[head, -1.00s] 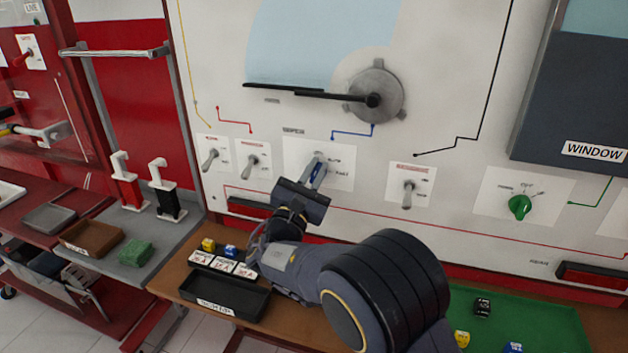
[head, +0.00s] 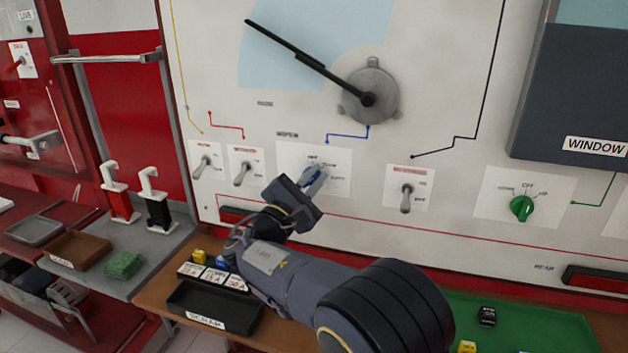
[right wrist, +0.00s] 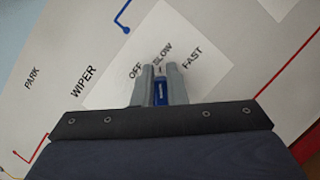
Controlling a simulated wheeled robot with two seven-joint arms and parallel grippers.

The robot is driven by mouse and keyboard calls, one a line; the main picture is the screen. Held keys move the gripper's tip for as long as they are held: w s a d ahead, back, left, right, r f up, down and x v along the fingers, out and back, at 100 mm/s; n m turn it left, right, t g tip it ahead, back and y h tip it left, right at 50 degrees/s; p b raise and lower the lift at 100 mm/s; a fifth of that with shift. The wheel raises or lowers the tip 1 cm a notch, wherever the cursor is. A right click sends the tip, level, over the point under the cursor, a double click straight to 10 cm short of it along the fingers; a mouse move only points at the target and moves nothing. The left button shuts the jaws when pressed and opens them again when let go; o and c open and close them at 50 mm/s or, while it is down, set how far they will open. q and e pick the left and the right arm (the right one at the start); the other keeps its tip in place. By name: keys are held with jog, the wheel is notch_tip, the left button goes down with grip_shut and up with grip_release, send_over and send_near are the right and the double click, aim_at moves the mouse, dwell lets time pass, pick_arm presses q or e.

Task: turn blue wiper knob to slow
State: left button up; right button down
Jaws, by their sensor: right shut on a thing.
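The blue wiper knob (right wrist: 161,93) is held between the two fingers of my right gripper (right wrist: 160,88), on a white plate (right wrist: 112,90) marked OFF, SLOW and FAST. In the right wrist view the knob lines up with the SLOW mark. In the head view my right gripper (head: 313,183) covers most of the knob and is tilted. The black wiper arm (head: 305,58) slants up to the left from its round grey motor (head: 370,92) across the light blue window shape. My left gripper is not in view.
Toggle switches (head: 243,172) stand left of the wiper plate, and another toggle (head: 406,195) stands to its right. A green knob (head: 521,208) is farther right. Below are a black tray (head: 215,312) and a green mat (head: 545,325).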

jog(key=shift+a+f, duration=0.25)
jog(key=shift+f, duration=0.25)
jog(key=c, duration=1.5)
grip_release()
jog(key=shift+w+a, duration=0.1)
jog(key=shift+w, duration=0.1)
jog(key=shift+o, duration=0.2)
jog(key=shift+r, duration=0.25)
jog(key=v, duration=0.7)
jog(key=shift+s, duration=0.4)
